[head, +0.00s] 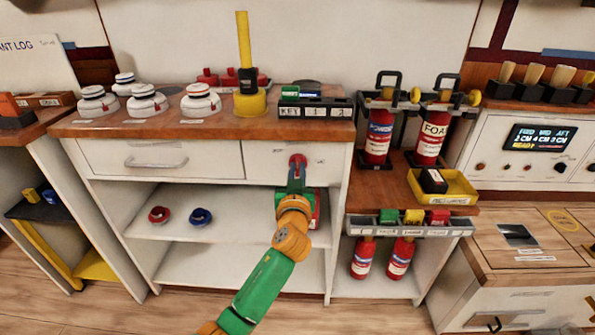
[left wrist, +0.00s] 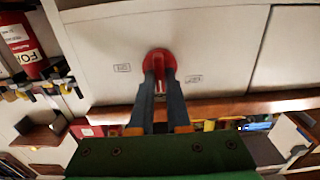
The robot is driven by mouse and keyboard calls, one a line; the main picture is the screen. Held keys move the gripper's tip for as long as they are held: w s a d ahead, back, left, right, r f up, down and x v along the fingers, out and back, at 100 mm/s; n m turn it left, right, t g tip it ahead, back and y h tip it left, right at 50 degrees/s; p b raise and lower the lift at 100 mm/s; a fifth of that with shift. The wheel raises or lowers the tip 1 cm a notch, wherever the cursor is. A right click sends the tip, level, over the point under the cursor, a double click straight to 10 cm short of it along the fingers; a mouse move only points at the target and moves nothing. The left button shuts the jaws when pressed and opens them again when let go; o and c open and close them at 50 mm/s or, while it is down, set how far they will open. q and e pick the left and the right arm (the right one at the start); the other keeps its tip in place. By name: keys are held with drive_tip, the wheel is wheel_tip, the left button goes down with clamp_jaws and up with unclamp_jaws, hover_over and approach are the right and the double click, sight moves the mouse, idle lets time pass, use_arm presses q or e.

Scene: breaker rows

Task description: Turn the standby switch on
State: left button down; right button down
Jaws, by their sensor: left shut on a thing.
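The standby switch appears as a round red knob (head: 298,159) on the white cabinet front, just below the wooden top. It also shows in the left wrist view (left wrist: 159,57), with its raised grip running up and down in that picture. A small label sits on the panel on each side; I cannot read them clearly. My left gripper (head: 297,170) is at the knob, its two dark fingers closed on the red grip. The fingers (left wrist: 160,77) hide part of it. My right gripper is in neither view.
A drawer with a handle (head: 156,162) is left of the switch. A yellow-handled tool (head: 245,70) and a key rack (head: 312,108) stand on the top above. Fire extinguishers (head: 378,137) and a yellow tray (head: 461,187) are at right. A red ring (head: 159,215) lies on the shelf below.

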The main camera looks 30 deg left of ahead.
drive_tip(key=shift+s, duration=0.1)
use_arm(q)
drive_tip(key=shift+m+p, duration=0.4)
drive_tip(key=shift+m, duration=0.9)
drive_tip(key=m+p, duration=0.1)
drive_tip(key=m, duration=0.1)
drive_tip(key=shift+d+m, duration=0.1)
drive_tip(key=shift+m, duration=0.2)
drive_tip(key=shift+w+d+f+m+p, duration=0.15)
drive_tip(key=shift+m+p, duration=0.75)
drive_tip(key=shift+m, duration=2.25)
drive_tip(key=shift+s+a+f+m+p, duration=0.1)
drive_tip(key=shift+m+p, duration=0.75)
drive_tip(key=shift+m, duration=2.3)
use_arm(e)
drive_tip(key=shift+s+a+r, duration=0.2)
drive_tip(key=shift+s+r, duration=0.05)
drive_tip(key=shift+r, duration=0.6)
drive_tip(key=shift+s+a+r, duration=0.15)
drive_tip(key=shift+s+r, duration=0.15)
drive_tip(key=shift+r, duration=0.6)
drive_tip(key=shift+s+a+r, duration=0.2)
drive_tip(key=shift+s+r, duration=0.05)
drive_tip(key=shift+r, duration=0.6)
